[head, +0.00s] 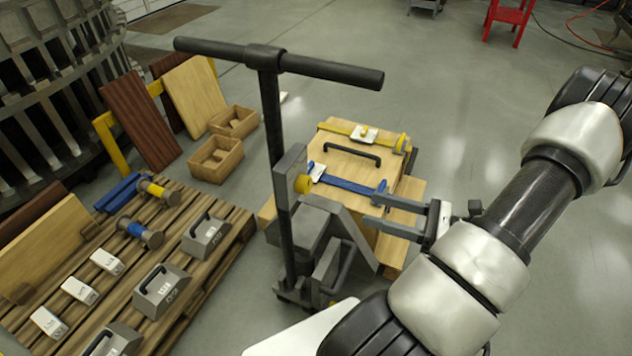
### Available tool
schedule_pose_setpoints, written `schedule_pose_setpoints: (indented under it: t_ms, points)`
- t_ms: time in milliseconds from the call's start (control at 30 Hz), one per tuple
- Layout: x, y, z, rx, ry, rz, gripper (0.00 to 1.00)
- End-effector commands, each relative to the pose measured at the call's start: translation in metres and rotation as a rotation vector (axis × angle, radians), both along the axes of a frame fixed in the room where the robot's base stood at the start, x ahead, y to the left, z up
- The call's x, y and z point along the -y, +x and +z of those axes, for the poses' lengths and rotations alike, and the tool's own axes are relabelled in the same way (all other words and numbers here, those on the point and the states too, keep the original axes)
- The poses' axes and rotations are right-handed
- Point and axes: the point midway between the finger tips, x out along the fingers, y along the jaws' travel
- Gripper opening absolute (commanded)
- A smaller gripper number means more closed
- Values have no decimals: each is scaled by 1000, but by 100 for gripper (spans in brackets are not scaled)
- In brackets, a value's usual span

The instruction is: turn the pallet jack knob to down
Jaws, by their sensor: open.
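The pallet jack (272,110) stands in the middle of the head view, with a dark upright post and a wide T-shaped handle on top. A round yellow knob (303,184) sits on the right side of its grey plate, partway down the post. The knob's pointing direction and any markings are too small to tell. My gripper (370,208) is open and empty, to the right of the knob and a little lower in the picture. Its two grey fingers point left towards the post and are apart from the knob.
A wooden crate (345,165) with a black handle and blue and yellow clamps stands behind my gripper. A pallet (225,225) with weights lies left of the jack, with small wooden boxes (215,160) behind it.

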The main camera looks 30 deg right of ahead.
Motion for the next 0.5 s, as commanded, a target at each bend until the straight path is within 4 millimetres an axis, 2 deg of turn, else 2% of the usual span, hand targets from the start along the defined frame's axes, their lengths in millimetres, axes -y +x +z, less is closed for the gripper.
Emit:
schedule_pose_setpoints:
  t_ms: [67,167,333,500]
  points:
    - [8,-5,-3,11,29,-42,54]
    - [7,-2,-3,16,37,-53,54]
    - [-10,19,-3,15,37,-48,54]
    - [-33,49,-3,15,35,-47,54]
